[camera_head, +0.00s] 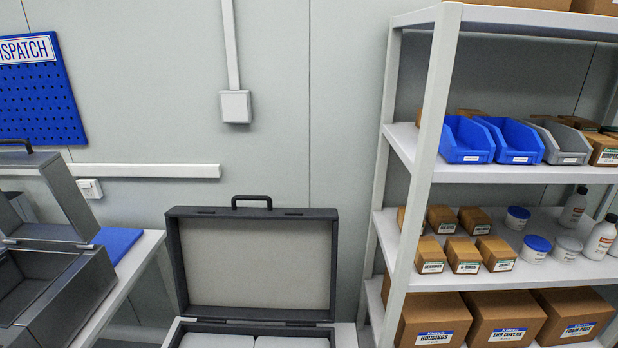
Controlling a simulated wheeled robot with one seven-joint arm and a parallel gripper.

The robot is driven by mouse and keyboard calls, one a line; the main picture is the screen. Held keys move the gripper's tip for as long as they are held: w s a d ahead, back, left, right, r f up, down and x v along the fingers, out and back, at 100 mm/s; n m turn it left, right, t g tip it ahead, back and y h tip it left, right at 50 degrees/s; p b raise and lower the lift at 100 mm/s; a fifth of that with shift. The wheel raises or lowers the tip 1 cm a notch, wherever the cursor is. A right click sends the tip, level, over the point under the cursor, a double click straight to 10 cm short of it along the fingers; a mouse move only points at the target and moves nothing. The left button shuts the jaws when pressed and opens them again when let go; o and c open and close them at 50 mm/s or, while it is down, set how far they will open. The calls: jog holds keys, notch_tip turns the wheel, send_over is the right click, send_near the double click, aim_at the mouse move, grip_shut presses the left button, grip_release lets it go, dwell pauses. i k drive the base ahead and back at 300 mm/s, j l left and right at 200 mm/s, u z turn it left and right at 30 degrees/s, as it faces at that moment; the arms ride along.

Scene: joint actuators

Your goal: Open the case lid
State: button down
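A dark grey case stands at the bottom middle of the head view. Its lid (258,262) is raised and upright, with the light grey lining facing me and a black handle (251,199) on its top edge. The case's lower part (187,337) is cut off by the bottom of the picture; light padded blocks (280,342) show inside it. My gripper is not in view.
A grey metal box with a raised lid (72,196) stands on a white table (135,262) at left. A white shelf rack (425,125) at right holds bins, cartons and bottles. The wall behind the case has a conduit box (235,106).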

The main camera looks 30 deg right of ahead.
aim_at(270, 264)
jog(key=i+j+z, duration=0.25)
jog(key=j+z, duration=0.25)
jog(key=j, duration=0.2)
jog(key=i+j+z, duration=0.25)
jog(key=j, duration=0.15)
jog(key=j+z, duration=0.25)
jog(key=j, duration=1)
jog(key=i+j, duration=0.1)
jog(key=j, duration=0.7)
jog(key=i+z, duration=0.05)
